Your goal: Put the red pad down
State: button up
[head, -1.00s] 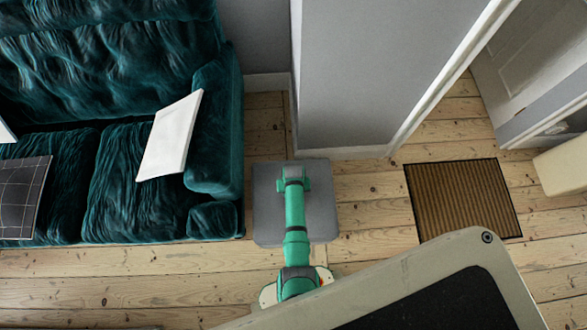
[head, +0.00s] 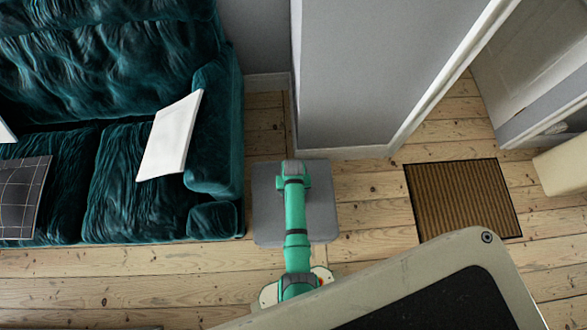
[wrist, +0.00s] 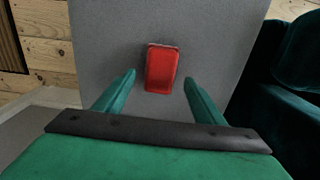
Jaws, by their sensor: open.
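The red pad (wrist: 161,69) is a small red block lying on a flat grey surface in the wrist view. My gripper (wrist: 159,82) is open, with one green finger to each side of the pad and a gap between each finger and the pad. How high the fingers are above the surface I cannot tell. In the head view my green arm reaches over the grey square top (head: 265,222) beside the sofa. The pad and the fingers are hidden there beneath the arm.
A teal sofa (head: 215,130) with a white cushion (head: 170,137) and a dark checked cushion (head: 22,198) stands left of the grey top. A grey wall (head: 360,75) rises behind. A brown doormat (head: 462,200) lies on the floorboards to the right.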

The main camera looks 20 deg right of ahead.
notch_tip(320, 180, up, 6)
jog(key=shift+r, duration=0.1)
jog(key=s+a+r+n+t+h, duration=0.1)
jog(key=s+a+r+t, duration=0.25)
jog(key=s, duration=0.25)
jog(key=s+a+r+n+t, duration=0.1)
jog(key=s+a+r+t, duration=0.25)
jog(key=s, duration=0.25)
jog(key=s+a+r+t, duration=0.2)
jog(key=s+r, duration=0.1)
jog(key=r, duration=0.6)
jog(key=s+a+r+t, duration=0.1)
jog(key=s+r+t, duration=0.2)
jog(key=r, duration=0.7)
jog(key=s+a+r+n+t+y, duration=0.1)
jog(key=s+a+r+t, duration=0.1)
jog(key=r, duration=0.8)
jog(key=shift+s+a+r+t, duration=0.15)
jog(key=shift+s+a+t, duration=0.2)
jog(key=shift+s+t, duration=0.4)
